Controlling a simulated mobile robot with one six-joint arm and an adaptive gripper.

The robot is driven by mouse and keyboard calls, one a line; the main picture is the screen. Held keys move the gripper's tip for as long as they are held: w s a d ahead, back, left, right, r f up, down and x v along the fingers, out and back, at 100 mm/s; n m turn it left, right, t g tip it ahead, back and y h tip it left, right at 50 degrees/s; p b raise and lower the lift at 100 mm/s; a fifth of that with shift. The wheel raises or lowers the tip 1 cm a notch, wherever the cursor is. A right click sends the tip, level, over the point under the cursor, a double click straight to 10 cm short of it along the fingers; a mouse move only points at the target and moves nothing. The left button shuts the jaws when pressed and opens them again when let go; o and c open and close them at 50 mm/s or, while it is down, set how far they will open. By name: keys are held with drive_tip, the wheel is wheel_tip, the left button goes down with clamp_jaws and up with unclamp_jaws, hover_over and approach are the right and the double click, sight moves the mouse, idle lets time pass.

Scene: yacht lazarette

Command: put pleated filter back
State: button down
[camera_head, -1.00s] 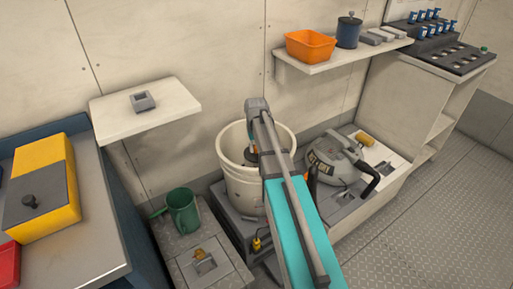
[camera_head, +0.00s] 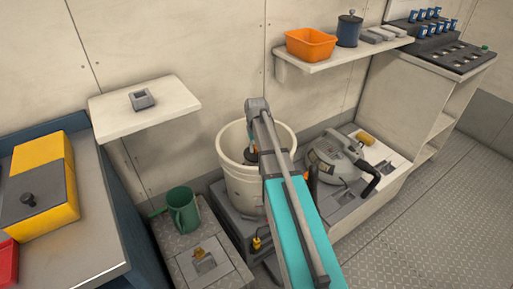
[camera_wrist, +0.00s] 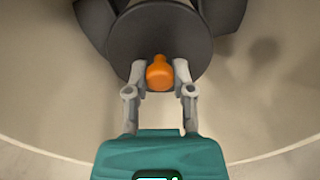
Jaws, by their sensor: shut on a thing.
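My gripper (camera_wrist: 160,75) is shut on an orange knob (camera_wrist: 159,72) on top of a dark round piece (camera_wrist: 130,52), inside the white bucket (camera_head: 240,184). No pleats show on this piece, so I cannot tell if it is the pleated filter. Dark flat parts stick out behind it in the wrist view. In the head view the gripper (camera_head: 251,156) is small and partly hidden by my arm and the bucket rim.
A grey vacuum head (camera_head: 338,160) with a black handle sits right of the bucket. A small yellow cylinder (camera_head: 365,138) lies beyond it. A green jug (camera_head: 184,210) stands to the left. Shelves hold an orange bin (camera_head: 311,46) and a grey block (camera_head: 142,99).

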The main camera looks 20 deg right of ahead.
idle(0.4)
drive_tip(key=shift+c, duration=2)
unclamp_jaws()
